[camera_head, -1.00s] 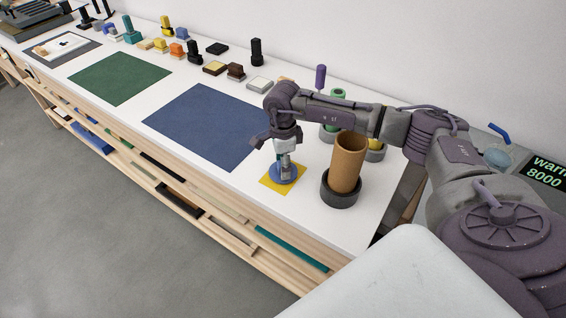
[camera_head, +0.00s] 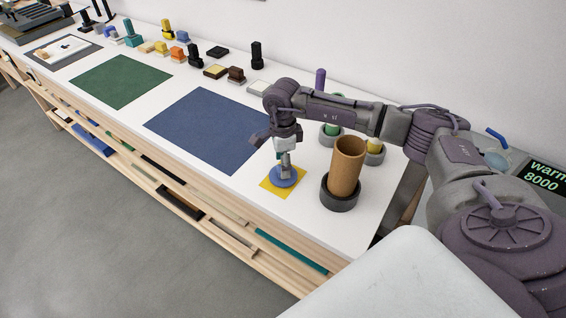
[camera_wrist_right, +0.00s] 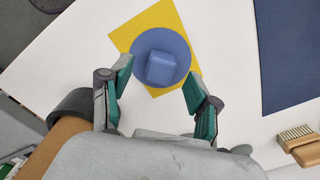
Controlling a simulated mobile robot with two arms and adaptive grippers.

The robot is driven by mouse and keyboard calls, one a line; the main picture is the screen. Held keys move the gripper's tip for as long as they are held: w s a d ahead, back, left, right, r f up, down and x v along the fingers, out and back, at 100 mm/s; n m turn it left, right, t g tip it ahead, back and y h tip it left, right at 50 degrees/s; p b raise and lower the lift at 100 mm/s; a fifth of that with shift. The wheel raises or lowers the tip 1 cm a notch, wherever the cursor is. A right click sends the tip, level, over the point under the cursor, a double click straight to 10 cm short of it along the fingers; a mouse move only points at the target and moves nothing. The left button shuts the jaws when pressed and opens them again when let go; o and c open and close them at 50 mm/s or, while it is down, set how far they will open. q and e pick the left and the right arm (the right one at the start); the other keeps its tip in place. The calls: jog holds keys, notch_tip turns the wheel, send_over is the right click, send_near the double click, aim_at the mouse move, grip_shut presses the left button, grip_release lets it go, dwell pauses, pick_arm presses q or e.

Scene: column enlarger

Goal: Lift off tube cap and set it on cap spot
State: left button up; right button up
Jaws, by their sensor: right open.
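The blue round tube cap (camera_head: 283,178), with a square knob on top, rests on the yellow cap spot (camera_head: 270,187). In the right wrist view the cap (camera_wrist_right: 161,57) lies over the middle of the yellow square (camera_wrist_right: 128,38), whose corners show around it. My right gripper (camera_head: 285,165) is right above the cap. In the wrist view its teal fingers (camera_wrist_right: 158,92) are spread apart, with nothing held between them. The brown tube (camera_head: 346,167) stands open at the top in a dark round holder (camera_head: 341,193). My left gripper is not in view.
A blue mat (camera_head: 205,128) and a green mat (camera_head: 121,81) lie on the white table. Several stamps and blocks line the back edge. Green and yellow items (camera_head: 374,150) stand behind the tube. A brush (camera_wrist_right: 298,138) shows in the wrist view.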

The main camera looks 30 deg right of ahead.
jog(key=shift+r+p, duration=1.6)
jog(key=shift+r, duration=1.4)
notch_tip(320, 180, up, 12)
